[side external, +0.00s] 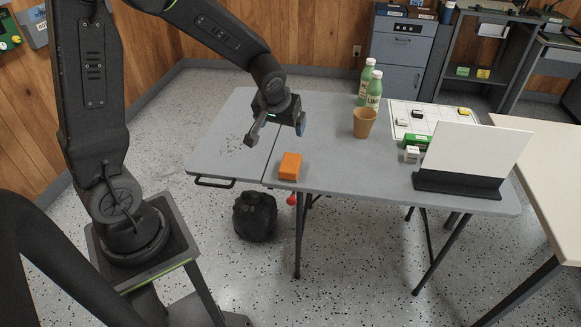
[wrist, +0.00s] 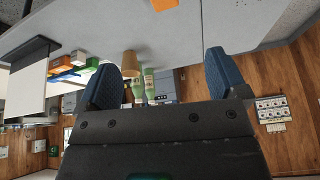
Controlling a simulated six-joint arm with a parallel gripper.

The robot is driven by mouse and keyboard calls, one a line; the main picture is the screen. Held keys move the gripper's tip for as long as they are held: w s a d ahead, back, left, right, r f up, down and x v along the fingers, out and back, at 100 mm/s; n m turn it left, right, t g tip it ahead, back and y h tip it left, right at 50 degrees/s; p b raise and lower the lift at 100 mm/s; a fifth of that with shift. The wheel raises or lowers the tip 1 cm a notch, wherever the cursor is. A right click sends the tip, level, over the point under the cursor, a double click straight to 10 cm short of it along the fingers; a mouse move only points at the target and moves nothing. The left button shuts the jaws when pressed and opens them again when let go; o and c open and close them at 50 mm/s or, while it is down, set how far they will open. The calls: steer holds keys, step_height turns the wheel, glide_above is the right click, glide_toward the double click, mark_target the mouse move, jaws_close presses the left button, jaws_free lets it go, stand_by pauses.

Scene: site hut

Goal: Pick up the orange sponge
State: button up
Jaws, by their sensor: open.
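The orange sponge (side external: 290,166) lies on the grey folding table (side external: 340,165), close to its front edge and just right of the fold seam. In the wrist view only part of the sponge (wrist: 165,4) shows, cut off by the top edge. My gripper (side external: 275,135) is above the table, up and slightly left of the sponge and apart from it. It is open and empty. In the wrist view the two blue-padded fingers of my gripper (wrist: 160,78) stand wide apart with nothing held between them.
Right of the sponge are a tan cup (side external: 364,123), two green bottles (side external: 370,88), a white board with small blocks (side external: 433,119), a green box (side external: 414,141), and an upright white panel (side external: 475,150) on a dark base. The table around the sponge is clear.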

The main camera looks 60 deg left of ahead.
steer(key=n, duration=0.2)
glide_toward(290, 162)
steer(key=shift+g, duration=0.3)
steer(key=x, duration=0.4)
steer(key=shift+a+f, duration=0.25)
steer(key=shift+w+d+x, duration=0.1)
steer(key=shift+x, duration=0.95)
steer(key=shift+w+d+x, duration=0.1)
steer(key=shift+d+x, duration=0.05)
steer(key=shift+x, duration=0.9)
steer(key=shift+w+d+x, duration=0.1)
steer(key=shift+x, duration=0.95)
steer(key=shift+f, duration=0.15)
steer(key=c, duration=1)
steer(key=shift+r, duration=0.65)
step_height(290, 162, up, 3)
steer(key=shift+f, duration=0.1)
steer(key=s+a+r, duration=0.2)
steer(key=s, duration=0.1)
steer(key=s+a+r, duration=0.2)
steer(key=a, duration=0.1)
steer(key=s+a+r, duration=0.3)
steer(key=shift+s, duration=0.3)
